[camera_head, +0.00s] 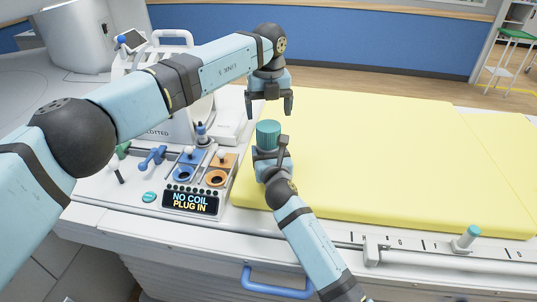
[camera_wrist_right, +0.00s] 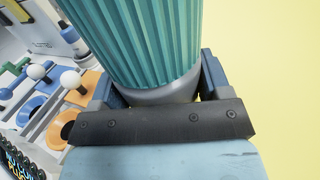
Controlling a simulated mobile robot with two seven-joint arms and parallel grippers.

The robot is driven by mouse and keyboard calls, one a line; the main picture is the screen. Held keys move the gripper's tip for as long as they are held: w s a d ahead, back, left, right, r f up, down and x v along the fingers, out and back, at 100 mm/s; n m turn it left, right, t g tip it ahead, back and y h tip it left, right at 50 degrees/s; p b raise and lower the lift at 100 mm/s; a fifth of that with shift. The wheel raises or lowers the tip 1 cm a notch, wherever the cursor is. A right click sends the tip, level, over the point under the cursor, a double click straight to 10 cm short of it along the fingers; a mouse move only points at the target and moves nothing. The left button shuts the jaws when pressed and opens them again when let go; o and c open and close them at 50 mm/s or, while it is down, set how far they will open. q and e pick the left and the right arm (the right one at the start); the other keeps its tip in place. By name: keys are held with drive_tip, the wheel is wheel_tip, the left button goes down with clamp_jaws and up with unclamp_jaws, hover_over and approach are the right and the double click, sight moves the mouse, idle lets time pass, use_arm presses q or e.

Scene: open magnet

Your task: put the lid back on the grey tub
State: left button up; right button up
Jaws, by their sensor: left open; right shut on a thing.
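The teal ribbed lid (camera_head: 268,134) stands upright above my right gripper (camera_head: 270,160). In the right wrist view the lid (camera_wrist_right: 150,40) fills the top middle, and the grey tub (camera_wrist_right: 165,93) shows as a smooth band under it. My right gripper is shut on the grey tub, low between its two fingers. The lid sits on the tub; whether it is tight cannot be told. My left gripper (camera_head: 269,110) is open and empty, pointing down just above the lid, apart from it. Most of the tub is hidden by the right gripper.
A yellow mattress (camera_head: 390,160) lies to the right, broad and clear. On the left are a coil panel with a display (camera_head: 191,201) reading "NO COIL PLUG IN", orange and blue sockets, and a blue handle (camera_head: 152,158). A teal-topped knob (camera_head: 467,237) stands at the front right edge.

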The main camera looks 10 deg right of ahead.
sight(269, 127)
use_arm(q)
drive_tip(key=n, duration=0.9)
drive_tip(key=shift+f, duration=4)
